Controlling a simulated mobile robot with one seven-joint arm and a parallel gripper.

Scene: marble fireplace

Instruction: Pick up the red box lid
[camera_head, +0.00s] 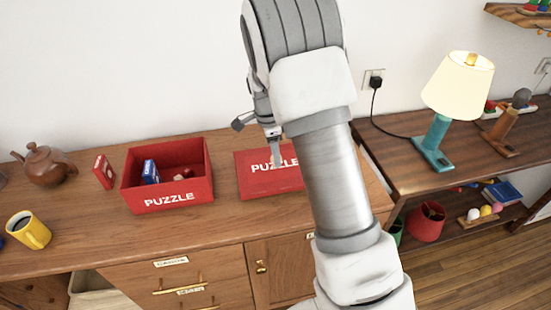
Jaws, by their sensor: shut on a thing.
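The red box lid (258,185), marked "PUZZLE" in white, is at the wooden cabinet top, right of the open red box (168,200). My gripper (275,156) reaches down onto the lid and is shut on it. My arm hides the lid's right part, and the exact grip is too small to see clearly. I cannot tell whether the lid touches the wood. The open box has "PUZZLE" on its front and holds a small blue box (151,172) and some small pieces.
A small red box (104,171), a brown teapot (45,165) and a yellow mug (29,230) stand on the left. A lower desk on the right bears a teal lamp (436,140). The white wall is close behind. Bare wood lies in front of the boxes.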

